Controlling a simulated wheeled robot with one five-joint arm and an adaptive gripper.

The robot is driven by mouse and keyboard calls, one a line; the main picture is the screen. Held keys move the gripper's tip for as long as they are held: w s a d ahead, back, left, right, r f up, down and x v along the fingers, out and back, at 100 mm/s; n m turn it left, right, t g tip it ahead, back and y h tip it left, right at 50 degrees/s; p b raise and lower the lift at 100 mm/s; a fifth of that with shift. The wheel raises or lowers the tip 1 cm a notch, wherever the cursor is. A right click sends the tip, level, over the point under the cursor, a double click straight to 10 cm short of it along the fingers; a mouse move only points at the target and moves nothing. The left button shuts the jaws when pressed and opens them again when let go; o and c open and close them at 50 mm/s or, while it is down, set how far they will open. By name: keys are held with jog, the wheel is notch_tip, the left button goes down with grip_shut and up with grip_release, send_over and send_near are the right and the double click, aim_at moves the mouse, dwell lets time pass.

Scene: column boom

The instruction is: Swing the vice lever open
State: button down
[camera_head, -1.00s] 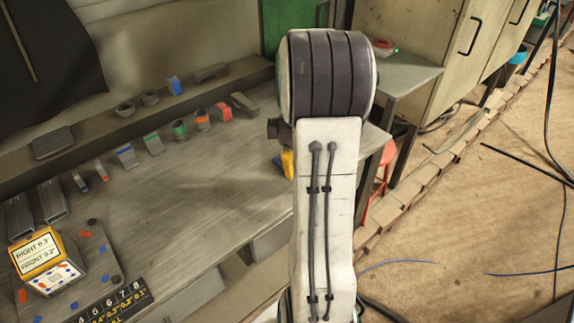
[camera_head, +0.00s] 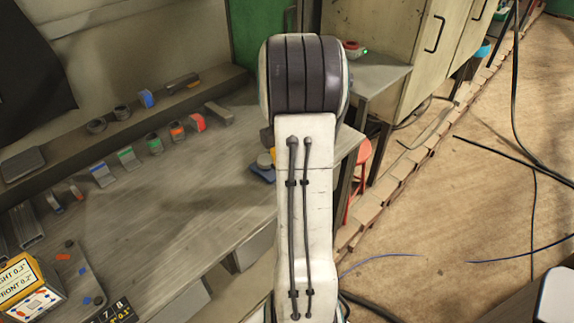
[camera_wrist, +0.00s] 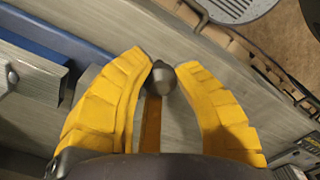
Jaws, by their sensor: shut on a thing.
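In the wrist view, my gripper (camera_wrist: 168,68) has its two yellow fingers closed in on a dark round knob (camera_wrist: 161,80). The fingertips meet the knob's sides near its top. A brown-orange bar (camera_wrist: 151,122) runs down from the knob between the fingers and looks like the vice lever. A blue body with a grey edge (camera_wrist: 62,48) lies to the left and may be part of the vice. In the head view, a small blue piece (camera_head: 262,173) shows beside my arm at the bench edge. My arm hides most of the gripper and vice there.
The workbench (camera_head: 165,215) extends left of my arm, with several small coloured blocks and rings along its back. A sign box (camera_head: 25,285) stands at the lower left. A red stool (camera_head: 361,170) and a side table (camera_head: 375,75) are beyond my arm. Cables cross the floor (camera_head: 440,215) at right.

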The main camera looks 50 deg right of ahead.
jog(key=shift+f, duration=0.1)
jog(key=c, duration=0.9)
grip_release()
jog(key=shift+d, duration=0.1)
notch_tip(320, 180, up, 12)
dwell(0.6)
